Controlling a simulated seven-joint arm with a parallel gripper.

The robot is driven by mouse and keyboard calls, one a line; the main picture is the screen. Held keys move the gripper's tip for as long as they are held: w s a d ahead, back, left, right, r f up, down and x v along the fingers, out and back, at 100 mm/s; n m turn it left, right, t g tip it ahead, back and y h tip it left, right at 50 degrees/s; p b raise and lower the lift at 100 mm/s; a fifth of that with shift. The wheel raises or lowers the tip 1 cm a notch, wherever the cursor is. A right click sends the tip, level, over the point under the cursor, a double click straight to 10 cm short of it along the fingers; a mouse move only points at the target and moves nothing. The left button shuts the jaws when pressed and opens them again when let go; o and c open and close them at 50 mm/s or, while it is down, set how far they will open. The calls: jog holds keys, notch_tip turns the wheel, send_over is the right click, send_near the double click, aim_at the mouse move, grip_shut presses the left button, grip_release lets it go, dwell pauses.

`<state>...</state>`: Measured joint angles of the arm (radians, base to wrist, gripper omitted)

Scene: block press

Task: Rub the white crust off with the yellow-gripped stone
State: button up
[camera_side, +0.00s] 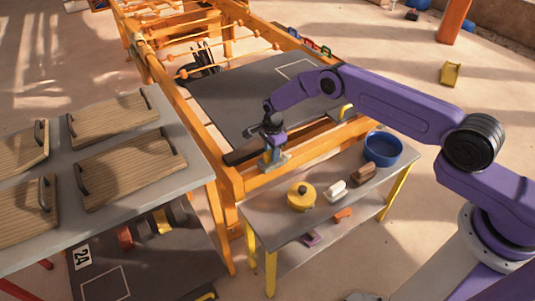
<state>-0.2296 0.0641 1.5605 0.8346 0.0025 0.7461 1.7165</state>
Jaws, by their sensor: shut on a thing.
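My gripper (273,157) is at the near edge of the orange press frame, pointing down. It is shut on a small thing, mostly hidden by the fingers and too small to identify. A yellow grip-like piece (345,112) shows at the right end of the dark press bed (240,95), apart from my gripper; I cannot tell whether it belongs to a stone. I cannot make out the white crust.
A grey side table (270,225) holds a yellow lidded pot (301,199), a white block (336,191), a brown block (364,174) and a blue bowl (383,149). Handled wooden boards (130,168) lie on the left table. Orange rails (175,85) enclose the bed.

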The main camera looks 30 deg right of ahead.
jog(key=shift+d+f, duration=0.2)
jog(key=shift+d, duration=2.2)
jog(key=shift+s+d, duration=0.15)
jog(key=shift+d, duration=1.45)
jog(key=shift+w+a+r, duration=0.1)
jog(key=shift+r, duration=0.75)
jog(key=shift+w+a+r, duration=0.1)
jog(key=shift+r, duration=2.25)
jog(key=shift+r, duration=0.15)
notch_tip(320, 180, up, 3)
jog(key=shift+f, duration=0.15)
